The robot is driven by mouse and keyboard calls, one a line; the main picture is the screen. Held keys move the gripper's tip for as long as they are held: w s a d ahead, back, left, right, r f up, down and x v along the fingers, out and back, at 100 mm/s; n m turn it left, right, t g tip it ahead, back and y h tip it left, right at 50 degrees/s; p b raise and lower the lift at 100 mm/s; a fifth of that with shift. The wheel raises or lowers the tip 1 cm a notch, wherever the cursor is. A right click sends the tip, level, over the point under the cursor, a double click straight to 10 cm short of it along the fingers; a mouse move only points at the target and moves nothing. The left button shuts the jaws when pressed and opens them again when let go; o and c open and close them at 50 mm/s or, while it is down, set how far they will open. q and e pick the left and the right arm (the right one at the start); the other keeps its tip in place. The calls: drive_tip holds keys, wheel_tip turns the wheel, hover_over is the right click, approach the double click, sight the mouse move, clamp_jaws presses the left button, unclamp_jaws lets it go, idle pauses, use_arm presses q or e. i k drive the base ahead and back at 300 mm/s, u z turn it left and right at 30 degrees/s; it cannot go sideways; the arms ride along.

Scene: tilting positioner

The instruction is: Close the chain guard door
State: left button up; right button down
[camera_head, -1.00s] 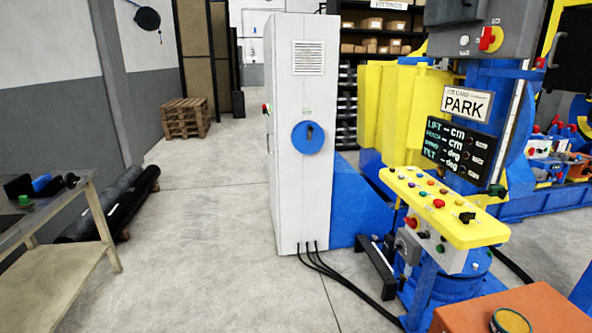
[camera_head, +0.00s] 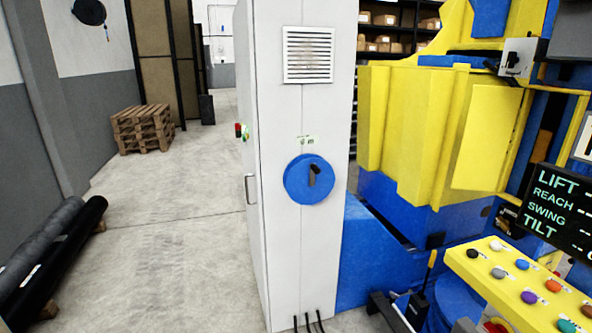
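A tall yellow guard (camera_head: 398,130) stands on the blue machine, right of the grey cabinet. A flat yellow panel (camera_head: 487,137) at its right side stands at an angle to the guard. It looks like the chain guard door, swung out from the frame, but I cannot tell this for sure. A dark gap shows to the right of the panel. Neither of my grippers is in view.
A grey cabinet (camera_head: 300,240) with a blue rotary switch (camera_head: 311,180) stands in the middle. A yellow button panel (camera_head: 520,283) and a dark display (camera_head: 560,212) are at the lower right. Black rolls (camera_head: 50,250) lie at left. The floor (camera_head: 180,260) left of the cabinet is clear.

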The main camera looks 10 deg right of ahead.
sight(492, 115)
drive_tip(key=i, duration=1.5)
drive_tip(key=z, duration=1.05)
